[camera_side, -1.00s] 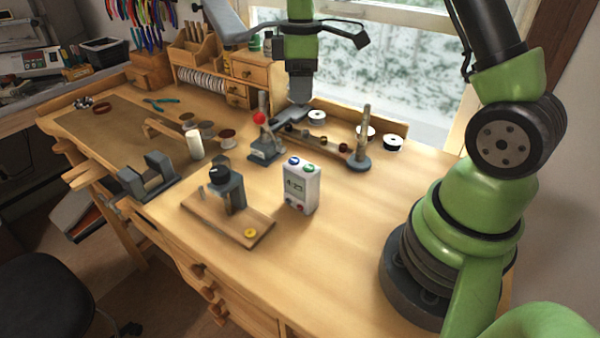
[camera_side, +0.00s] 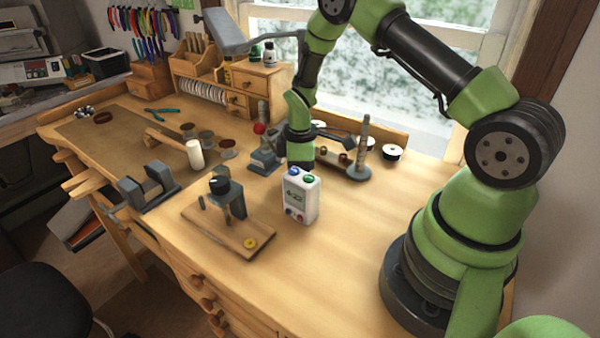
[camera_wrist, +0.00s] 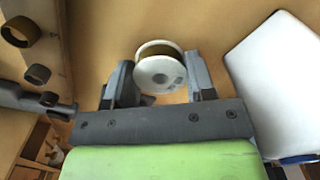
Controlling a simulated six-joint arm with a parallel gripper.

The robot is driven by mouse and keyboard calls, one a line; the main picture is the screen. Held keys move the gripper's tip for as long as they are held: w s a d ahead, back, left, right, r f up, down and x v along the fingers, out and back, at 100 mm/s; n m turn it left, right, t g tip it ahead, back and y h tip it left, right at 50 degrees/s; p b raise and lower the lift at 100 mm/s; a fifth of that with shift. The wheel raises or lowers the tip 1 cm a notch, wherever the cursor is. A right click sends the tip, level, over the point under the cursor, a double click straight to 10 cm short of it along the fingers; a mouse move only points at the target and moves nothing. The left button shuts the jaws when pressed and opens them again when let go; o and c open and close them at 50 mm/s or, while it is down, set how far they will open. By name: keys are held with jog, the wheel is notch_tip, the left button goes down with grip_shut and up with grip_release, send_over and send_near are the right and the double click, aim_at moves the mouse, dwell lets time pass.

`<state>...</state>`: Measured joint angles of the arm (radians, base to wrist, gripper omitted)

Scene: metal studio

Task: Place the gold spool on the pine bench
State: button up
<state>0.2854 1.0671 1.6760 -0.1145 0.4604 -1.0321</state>
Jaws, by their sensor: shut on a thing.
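The gold spool (camera_wrist: 160,69) has white flanges and gold-brown winding and sits between the two fingers of my gripper (camera_wrist: 163,78) in the wrist view. The gripper is shut on it. In the side view my gripper (camera_side: 299,164) points down behind the white box with a display, which hides the fingertips and the spool. The pine bench (camera_side: 350,240) is the wide wooden worktop, and its bare surface lies behind the spool in the wrist view (camera_wrist: 215,25). I cannot tell whether the spool touches the bench.
The white box (camera_side: 301,197) stands close in front of my gripper; it also shows at right in the wrist view (camera_wrist: 275,80). A rack (camera_side: 345,168) with a post and white spools lies behind. A wooden board with a clamp (camera_side: 225,230) is front left. The front right bench is clear.

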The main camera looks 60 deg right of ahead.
jog(key=shift+f, duration=0.35)
jog(key=shift+f, duration=0.1)
jog(key=o, duration=0.9)
